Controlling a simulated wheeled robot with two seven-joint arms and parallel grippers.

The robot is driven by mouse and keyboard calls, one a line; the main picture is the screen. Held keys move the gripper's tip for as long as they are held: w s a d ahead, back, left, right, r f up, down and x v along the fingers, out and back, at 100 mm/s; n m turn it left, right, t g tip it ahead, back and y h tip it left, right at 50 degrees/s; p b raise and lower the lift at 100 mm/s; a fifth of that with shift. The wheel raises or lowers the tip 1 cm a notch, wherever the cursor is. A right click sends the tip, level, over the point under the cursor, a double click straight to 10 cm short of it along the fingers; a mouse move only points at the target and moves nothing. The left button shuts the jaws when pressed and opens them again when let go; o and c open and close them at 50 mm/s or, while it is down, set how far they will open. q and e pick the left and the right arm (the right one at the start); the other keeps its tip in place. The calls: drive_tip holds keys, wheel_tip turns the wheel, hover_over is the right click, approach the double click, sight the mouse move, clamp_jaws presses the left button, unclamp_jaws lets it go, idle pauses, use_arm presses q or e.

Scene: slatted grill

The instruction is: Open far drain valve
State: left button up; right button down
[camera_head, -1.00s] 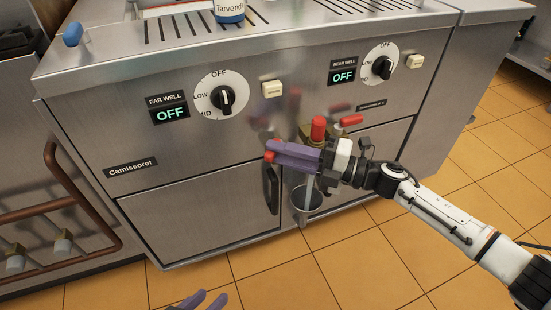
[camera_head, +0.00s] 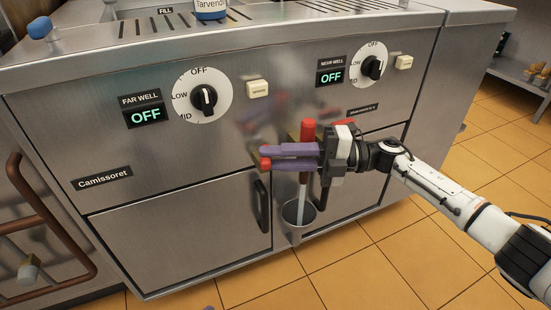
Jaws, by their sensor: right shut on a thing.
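My right gripper (camera_head: 290,157) has purple fingers and reaches in from the right to the front of the cooker. It is shut on a lever with a red tip (camera_head: 265,163), which sticks out to the left of the fingers. A second red handle (camera_head: 308,130) stands upright just behind and above the fingers. The fingers hide most of the valve bodies, so I cannot tell for sure which handle belongs to which well. A pale vertical strip (camera_head: 302,190) runs down from the valves to a small grey bucket (camera_head: 298,213); pipe or liquid, I cannot tell. My left gripper is not in view.
The far well knob (camera_head: 204,98) and its OFF display (camera_head: 146,116) are above left; the near well knob (camera_head: 373,67) is above right. A black door handle (camera_head: 262,205) is close below the fingers. The tiled floor (camera_head: 350,265) in front is clear.

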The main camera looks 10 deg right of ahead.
drive_tip(key=c, duration=1.6)
unclamp_jaws()
drive_tip(key=d, duration=0.3)
drive_tip(key=d+p, duration=0.1)
drive_tip(key=d, duration=0.2)
drive_tip(key=s+d, duration=0.1)
drive_tip(key=d, duration=0.3)
drive_tip(key=shift+d, duration=0.1)
drive_tip(key=shift+c, duration=0.2)
